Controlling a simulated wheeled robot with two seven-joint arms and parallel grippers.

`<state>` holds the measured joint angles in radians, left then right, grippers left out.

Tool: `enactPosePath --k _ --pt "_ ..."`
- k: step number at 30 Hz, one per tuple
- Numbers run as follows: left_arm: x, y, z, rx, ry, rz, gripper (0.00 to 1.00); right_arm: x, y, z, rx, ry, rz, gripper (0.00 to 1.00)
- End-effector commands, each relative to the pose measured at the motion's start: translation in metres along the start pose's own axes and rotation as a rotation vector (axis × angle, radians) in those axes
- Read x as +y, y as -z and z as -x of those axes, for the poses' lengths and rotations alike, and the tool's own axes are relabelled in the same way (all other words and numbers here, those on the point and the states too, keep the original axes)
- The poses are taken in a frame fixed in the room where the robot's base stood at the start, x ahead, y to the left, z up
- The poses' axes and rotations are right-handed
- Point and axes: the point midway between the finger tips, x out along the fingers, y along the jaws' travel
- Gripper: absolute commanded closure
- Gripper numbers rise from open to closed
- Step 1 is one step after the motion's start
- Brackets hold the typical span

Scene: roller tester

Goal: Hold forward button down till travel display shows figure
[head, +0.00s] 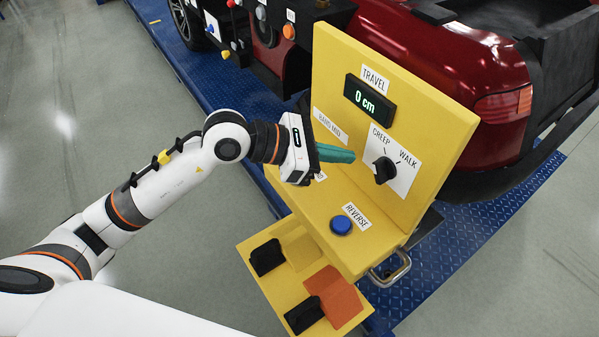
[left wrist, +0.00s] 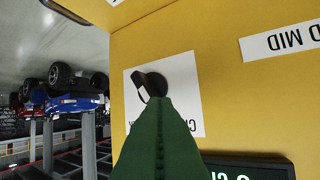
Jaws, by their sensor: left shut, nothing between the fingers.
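The yellow console carries the travel display (head: 369,101), which reads 0 cm. It also shows partly at the bottom of the left wrist view (left wrist: 245,168). A black selector knob (head: 384,171) sits on a white CREEP/WALK plate; I cannot tell its setting. A blue button (head: 341,225) lies beside the REVERSE label. The forward button is not visible; my left gripper covers that area, where only the end of a label shows. My left gripper (head: 350,156) is shut and empty, its green fingers pointing toward the knob (left wrist: 152,84). Contact cannot be told. My right gripper is out of view.
A BAND MID label (head: 331,124) is left of the knob. Below the console is a yellow shelf with two black pedal-like blocks (head: 266,257) and an orange patch (head: 333,296). A metal handle (head: 391,270) juts out at right. A red car (head: 450,75) stands behind.

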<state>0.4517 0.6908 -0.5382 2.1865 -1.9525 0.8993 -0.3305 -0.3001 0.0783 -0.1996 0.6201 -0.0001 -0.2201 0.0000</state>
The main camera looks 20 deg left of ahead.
Motion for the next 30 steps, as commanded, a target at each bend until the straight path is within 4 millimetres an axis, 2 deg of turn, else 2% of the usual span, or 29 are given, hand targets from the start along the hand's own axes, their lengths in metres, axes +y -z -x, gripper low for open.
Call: enactPosePath --k 1,4,10,24,30 --pt "-0.014 -0.011 0.007 -0.114 0.048 -0.103 1.00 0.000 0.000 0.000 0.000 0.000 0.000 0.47" --pt "-0.040 -0.030 0.024 -0.306 0.134 -0.244 1.00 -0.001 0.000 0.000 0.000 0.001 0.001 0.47" --pt "-0.070 -0.046 0.049 -0.499 0.237 -0.358 1.00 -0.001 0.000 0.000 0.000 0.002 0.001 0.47" --pt "-0.074 -0.049 0.053 -0.531 0.254 -0.373 1.00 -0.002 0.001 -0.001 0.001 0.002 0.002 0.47" --pt "-0.073 -0.058 0.049 -0.531 0.253 -0.371 1.00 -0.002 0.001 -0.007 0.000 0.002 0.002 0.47"
